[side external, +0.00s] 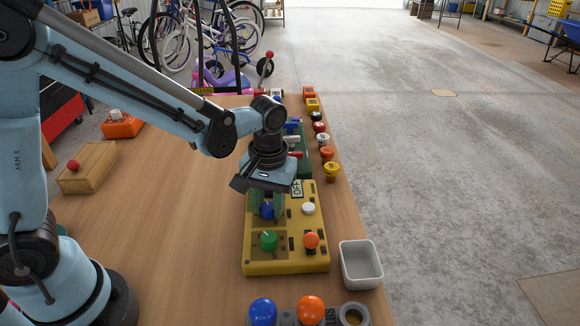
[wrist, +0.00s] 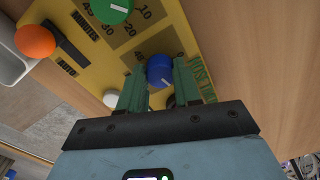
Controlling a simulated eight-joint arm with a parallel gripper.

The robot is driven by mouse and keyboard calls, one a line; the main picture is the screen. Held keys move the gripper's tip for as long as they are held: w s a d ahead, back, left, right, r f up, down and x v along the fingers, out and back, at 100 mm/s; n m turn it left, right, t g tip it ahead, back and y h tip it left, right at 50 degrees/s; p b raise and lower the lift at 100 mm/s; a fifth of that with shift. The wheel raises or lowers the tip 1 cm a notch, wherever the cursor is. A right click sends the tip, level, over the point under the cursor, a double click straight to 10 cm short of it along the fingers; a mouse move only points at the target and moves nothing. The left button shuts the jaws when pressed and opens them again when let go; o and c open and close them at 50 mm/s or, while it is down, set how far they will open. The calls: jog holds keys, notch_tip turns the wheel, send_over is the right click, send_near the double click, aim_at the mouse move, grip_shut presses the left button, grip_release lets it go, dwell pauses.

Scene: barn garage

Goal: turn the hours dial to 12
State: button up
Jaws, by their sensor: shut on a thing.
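The yellow timer panel (side external: 290,262) lies on the wooden table. Its blue dial (wrist: 160,70) has a white pointer line, which points down and slightly right in the wrist view; partly hidden numbers are printed beside it. The blue dial also shows in the side view (side external: 267,211), below my gripper. My gripper (wrist: 160,82) is shut on the blue dial, with one green finger on each side. The green dial (wrist: 112,8), with minute numbers around it, sits beside the blue one and is apart from my fingers; it also shows in the side view (side external: 268,240).
Several coloured buttons line the table's right edge. A wooden box with a red knob (side external: 88,168) is left. The table's middle is clear.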

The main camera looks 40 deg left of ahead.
aim_at(269, 208)
jog(key=m, duration=0.4)
jog(key=shift+m, duration=2.2)
jog(key=o, duration=1.1)
jog(key=shift+c, duration=0.2)
jog(key=shift+r, duration=0.1)
notch_tip(269, 208, up, 12)
jog(key=shift+d, duration=0.2)
jog(key=shift+s, duration=0.2)
